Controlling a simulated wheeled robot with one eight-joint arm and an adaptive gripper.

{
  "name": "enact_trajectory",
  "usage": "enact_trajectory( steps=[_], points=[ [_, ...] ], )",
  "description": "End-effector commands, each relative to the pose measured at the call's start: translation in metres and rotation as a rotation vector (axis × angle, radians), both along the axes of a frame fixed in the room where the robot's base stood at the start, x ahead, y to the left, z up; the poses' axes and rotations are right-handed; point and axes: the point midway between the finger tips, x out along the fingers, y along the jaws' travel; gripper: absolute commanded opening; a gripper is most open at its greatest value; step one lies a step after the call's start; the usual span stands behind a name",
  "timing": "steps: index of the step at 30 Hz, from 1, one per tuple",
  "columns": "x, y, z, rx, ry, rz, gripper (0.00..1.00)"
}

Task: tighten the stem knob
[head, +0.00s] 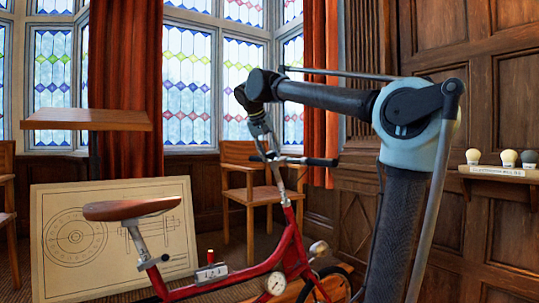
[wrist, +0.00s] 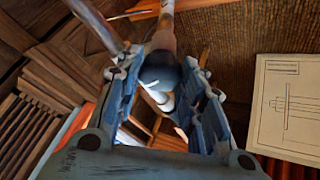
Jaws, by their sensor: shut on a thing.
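A red bicycle-like frame (head: 262,262) stands in the middle of the head view, with a brown saddle (head: 130,208) and a handlebar (head: 318,161) on its upright stem (head: 290,215). My gripper (head: 268,143) reaches down to the top of the stem from above. In the wrist view its two blue-grey fingers (wrist: 170,88) stand either side of a dark rounded knob (wrist: 159,70) and are shut on it. A pale stem shows beyond the knob. The fingers hide most of the knob in the head view.
A drawing board (head: 115,240) leans behind the saddle and shows in the wrist view (wrist: 290,108). A wooden chair (head: 250,180) stands behind the stem. A wooden slab (head: 88,119) is at left. A right wall shelf (head: 500,171) holds small knobs. A gauge (head: 277,283) sits low on the frame.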

Motion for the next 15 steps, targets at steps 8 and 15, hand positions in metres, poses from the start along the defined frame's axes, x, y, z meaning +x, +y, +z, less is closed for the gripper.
enact_trajectory(
  steps=[8,15],
  points=[
    [0.0005,0.0006,-0.0003,0.016,-0.022,-0.078,0.12],
    [0.0002,0.0005,-0.0005,0.019,-0.026,-0.094,0.12]
  ],
)
